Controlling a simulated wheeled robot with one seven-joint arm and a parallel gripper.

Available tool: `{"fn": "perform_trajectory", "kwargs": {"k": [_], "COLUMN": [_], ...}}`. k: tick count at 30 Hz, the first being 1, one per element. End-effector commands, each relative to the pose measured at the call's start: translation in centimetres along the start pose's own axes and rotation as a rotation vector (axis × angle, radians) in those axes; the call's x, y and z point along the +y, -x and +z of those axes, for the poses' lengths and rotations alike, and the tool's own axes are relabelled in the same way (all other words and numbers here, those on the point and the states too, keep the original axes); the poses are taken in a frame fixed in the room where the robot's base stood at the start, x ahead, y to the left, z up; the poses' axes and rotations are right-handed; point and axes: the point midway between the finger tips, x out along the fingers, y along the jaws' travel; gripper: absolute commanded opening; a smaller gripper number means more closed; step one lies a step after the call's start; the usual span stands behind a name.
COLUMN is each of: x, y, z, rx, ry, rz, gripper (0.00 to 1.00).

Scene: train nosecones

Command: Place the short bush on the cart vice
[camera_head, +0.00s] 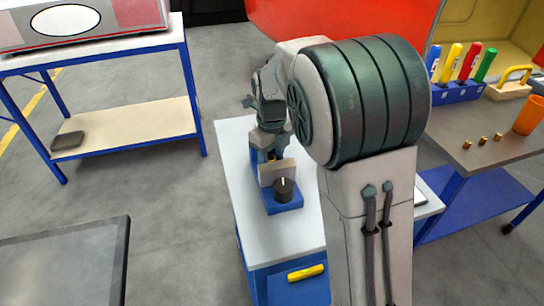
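My arm reaches over the white-topped cart (240,170). The cart vice (285,204) stands on it, with a blue base, a pale jaw block and a dark round knob. My gripper (270,152) points down just behind the vice's pale block. A small yellowish spot shows between or beside its fingertips; I cannot tell if this is a held bush or part of the vice. The finger opening is too small to make out.
The grey-topped right bench (470,165) holds a blue rack (458,92) of coloured-handled tools and an orange cup (529,115). A yellow object (306,272) lies on the cart's lower shelf. A blue-framed table (105,52) stands left, with open floor between.

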Motion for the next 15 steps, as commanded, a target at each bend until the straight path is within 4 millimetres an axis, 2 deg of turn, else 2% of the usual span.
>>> {"fn": "perform_trajectory", "kwargs": {"k": [10, 15], "x": [0.0, 0.0], "y": [0.3, 2.5], "z": [0.0, 0.1], "rx": [-0.001, -0.003], "ry": [0.000, 0.000], "rz": [-0.001, -0.002], "gripper": [0.52, 0.52]}}
